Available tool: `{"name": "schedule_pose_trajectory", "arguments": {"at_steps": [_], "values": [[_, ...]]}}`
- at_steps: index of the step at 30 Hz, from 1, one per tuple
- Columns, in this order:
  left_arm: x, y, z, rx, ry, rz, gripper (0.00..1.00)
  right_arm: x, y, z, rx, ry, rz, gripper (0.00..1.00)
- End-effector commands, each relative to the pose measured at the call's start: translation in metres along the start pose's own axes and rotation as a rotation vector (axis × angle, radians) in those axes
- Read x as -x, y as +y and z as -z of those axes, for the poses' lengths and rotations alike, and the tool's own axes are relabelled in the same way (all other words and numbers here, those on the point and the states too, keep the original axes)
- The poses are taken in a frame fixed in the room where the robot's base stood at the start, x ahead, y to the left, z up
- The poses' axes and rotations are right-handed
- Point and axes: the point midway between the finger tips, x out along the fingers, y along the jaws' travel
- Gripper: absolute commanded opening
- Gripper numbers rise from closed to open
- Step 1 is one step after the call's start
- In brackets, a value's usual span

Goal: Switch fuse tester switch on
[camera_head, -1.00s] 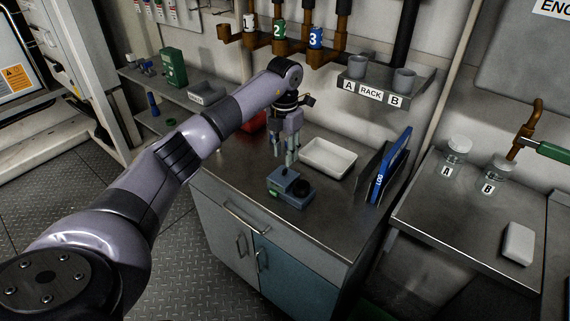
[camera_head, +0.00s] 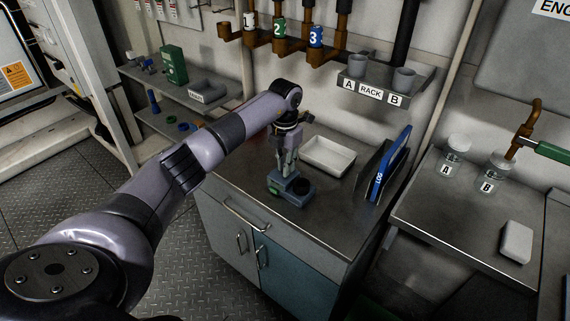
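The fuse tester appears to be the small blue-grey box (camera_head: 291,188) with a dark round part on its right side, on the metal counter. My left gripper (camera_head: 287,172) points down at the top of this box, its fingertips at or just above it. Whether they touch it, and how far apart the fingers are, is too small to tell. The switch itself cannot be made out; the fingers cover part of the box top. My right gripper does not show.
A white tray (camera_head: 328,156) stands behind the box. A dark holder with a blue binder (camera_head: 391,165) stands to the right. A rack shelf (camera_head: 372,93) with two grey cups hangs above. The front right of the counter (camera_head: 325,225) is clear.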

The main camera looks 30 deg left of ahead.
Motion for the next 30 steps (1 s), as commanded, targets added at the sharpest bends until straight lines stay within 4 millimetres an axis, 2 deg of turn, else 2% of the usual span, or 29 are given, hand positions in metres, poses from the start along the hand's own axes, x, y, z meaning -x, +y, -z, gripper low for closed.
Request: {"name": "schedule_pose_trajectory", "arguments": {"at_steps": [5,30], "values": [[0.0003,0.0002,0.0000,0.000,0.000,0.000,0.00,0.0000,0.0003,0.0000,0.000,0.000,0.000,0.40],[0.0000,-0.0004,0.0000,-0.001,0.000,0.001,0.00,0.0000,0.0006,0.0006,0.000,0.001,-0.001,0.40]]}}
